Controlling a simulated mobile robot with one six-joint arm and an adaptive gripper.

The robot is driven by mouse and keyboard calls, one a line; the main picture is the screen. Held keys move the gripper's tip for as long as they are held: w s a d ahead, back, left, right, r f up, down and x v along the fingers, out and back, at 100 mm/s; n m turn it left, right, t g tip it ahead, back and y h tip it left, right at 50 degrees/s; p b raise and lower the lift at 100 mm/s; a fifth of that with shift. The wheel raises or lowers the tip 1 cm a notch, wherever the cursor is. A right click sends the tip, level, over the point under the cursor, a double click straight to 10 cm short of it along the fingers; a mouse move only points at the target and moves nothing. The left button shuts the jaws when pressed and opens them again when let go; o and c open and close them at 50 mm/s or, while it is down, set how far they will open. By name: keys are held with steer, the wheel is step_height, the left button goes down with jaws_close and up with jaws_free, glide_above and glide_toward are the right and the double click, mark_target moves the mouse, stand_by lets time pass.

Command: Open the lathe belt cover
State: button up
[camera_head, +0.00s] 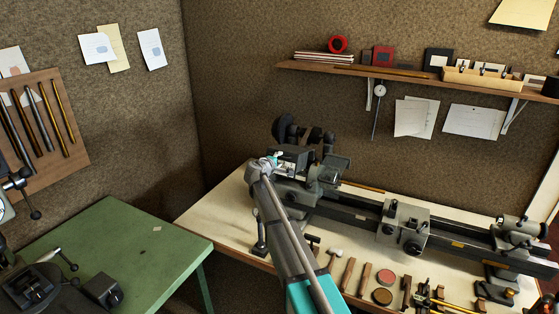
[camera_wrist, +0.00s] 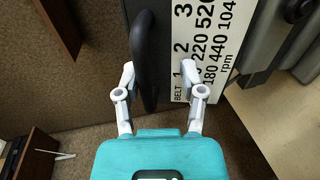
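The lathe (camera_head: 400,225) stands on the pale bench against the back wall. Its belt cover is at the headstock end, partly hidden by my arm in the head view. In the wrist view the cover's dark face (camera_wrist: 172,8) carries a white belt-speed chart (camera_wrist: 205,45) and a black, bar-shaped handle (camera_wrist: 144,55). My gripper (camera_wrist: 157,78) is open, with white fingers on either side of the lower part of the handle. The handle lies nearer the left finger. I cannot tell if either finger touches it. My gripper also shows at the headstock in the head view (camera_head: 273,160).
Small tools and round tins (camera_head: 385,277) lie along the bench (camera_head: 225,215) in front of the lathe. A green table (camera_head: 115,240) stands at the left. A wooden shelf (camera_head: 400,73) hangs above the lathe. The space above the lathe bed is free.

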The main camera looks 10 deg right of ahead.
mark_target(280, 173)
step_height(280, 173, down, 6)
steer(key=b, duration=0.5)
steer(key=shift+s+a+f+b, duration=0.15)
steer(key=shift+f+b, duration=0.1)
steer(key=shift+b, duration=0.15)
steer(key=p+v, duration=0.2)
steer(key=v, duration=0.7)
steer(key=shift+r, duration=0.2)
steer(key=shift+s, duration=0.1)
